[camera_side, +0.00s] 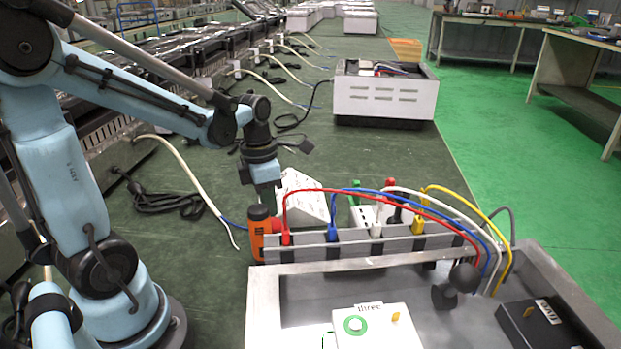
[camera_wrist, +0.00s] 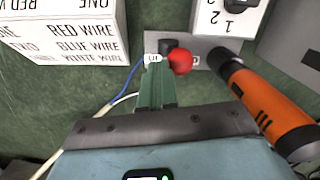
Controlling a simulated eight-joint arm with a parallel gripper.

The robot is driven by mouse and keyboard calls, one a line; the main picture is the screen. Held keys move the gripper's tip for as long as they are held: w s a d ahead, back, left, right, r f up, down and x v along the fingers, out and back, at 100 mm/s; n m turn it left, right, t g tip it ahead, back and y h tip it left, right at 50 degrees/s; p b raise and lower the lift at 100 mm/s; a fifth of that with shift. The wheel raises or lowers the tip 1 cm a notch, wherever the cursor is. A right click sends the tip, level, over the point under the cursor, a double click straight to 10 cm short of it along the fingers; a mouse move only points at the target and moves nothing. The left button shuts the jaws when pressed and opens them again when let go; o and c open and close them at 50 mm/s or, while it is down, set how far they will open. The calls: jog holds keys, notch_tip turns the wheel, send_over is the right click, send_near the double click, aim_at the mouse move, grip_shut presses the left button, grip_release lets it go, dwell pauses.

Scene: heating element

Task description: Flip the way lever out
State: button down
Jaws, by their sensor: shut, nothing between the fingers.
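In the side view my gripper (camera_side: 268,190) points down above the orange handle (camera_side: 257,232).
The orange-and-black handle (camera_wrist: 262,105) lies close to the right of my fingers. A white box with wire names (camera_wrist: 65,30) is at left, a numbered white block (camera_wrist: 228,16) above. A grey rail (camera_side: 350,243) with coloured wires and a metal tray (camera_side: 262,310) stand at the front.

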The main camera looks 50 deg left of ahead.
jog(key=shift+d, duration=0.15)
dwell(0.3)
jog(key=a+r, duration=0.3)
jog(key=r, duration=0.8)
jog(key=shift+a+r, duration=0.25)
jog(key=shift+w+f, duration=0.1)
jog(key=shift+f, duration=0.05)
jog(key=d+f, duration=0.3)
jog(key=f, duration=0.8)
jog(key=shift+d, duration=0.2)
jog(key=shift+f, duration=0.1)
